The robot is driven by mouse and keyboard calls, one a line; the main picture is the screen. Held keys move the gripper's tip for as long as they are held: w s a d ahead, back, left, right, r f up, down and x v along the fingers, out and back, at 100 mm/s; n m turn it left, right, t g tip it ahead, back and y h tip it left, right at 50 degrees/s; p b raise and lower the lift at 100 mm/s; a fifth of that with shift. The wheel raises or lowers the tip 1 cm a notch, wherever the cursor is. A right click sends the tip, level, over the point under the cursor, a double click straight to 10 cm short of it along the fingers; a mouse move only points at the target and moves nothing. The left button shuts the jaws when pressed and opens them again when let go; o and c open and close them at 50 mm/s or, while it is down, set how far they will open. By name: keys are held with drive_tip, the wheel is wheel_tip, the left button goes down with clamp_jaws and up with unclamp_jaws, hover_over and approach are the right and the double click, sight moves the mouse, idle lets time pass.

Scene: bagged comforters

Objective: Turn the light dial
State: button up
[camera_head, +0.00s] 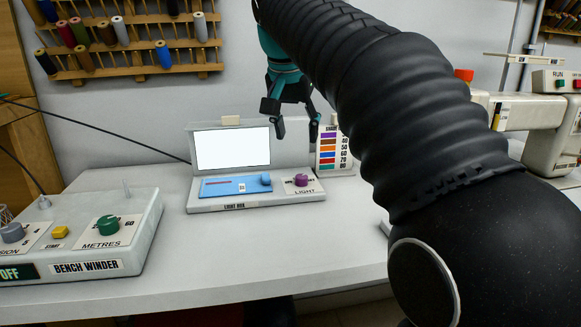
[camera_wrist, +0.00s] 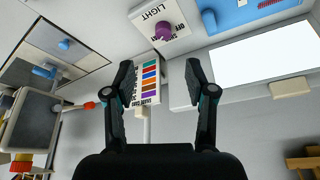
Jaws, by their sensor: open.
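The light dial is a purple knob (camera_head: 301,180) on a white plate marked LIGHT, at the right end of the light box (camera_head: 232,205). The wrist view shows the purple knob (camera_wrist: 164,32) at the upper middle, upside down, beyond my fingertips. My gripper (camera_head: 290,117) is open and empty, above and behind the dial in the head view. The light box's screen (camera_head: 232,149) is bright white. A blue panel (camera_head: 237,186) with a blue knob (camera_head: 265,179) sits left of the dial.
A colour-striped card stand (camera_head: 333,152) stands just right of the light box. The bench winder (camera_head: 79,238) with its green dial is at the left. A sewing machine (camera_head: 550,125) is at the right. The front table top (camera_head: 250,250) is clear.

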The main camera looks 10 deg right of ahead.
sight(302, 175)
drive_tip(key=b+x, duration=0.1)
drive_tip(key=x, duration=0.3)
drive_tip(key=w+b+x, duration=0.1)
drive_tip(key=x, duration=0.4)
drive_tip(key=b+x, duration=0.1)
drive_tip(key=x, duration=0.3)
drive_tip(key=shift+w+d, duration=0.15)
drive_tip(key=shift+w, duration=0.2)
clamp_jaws()
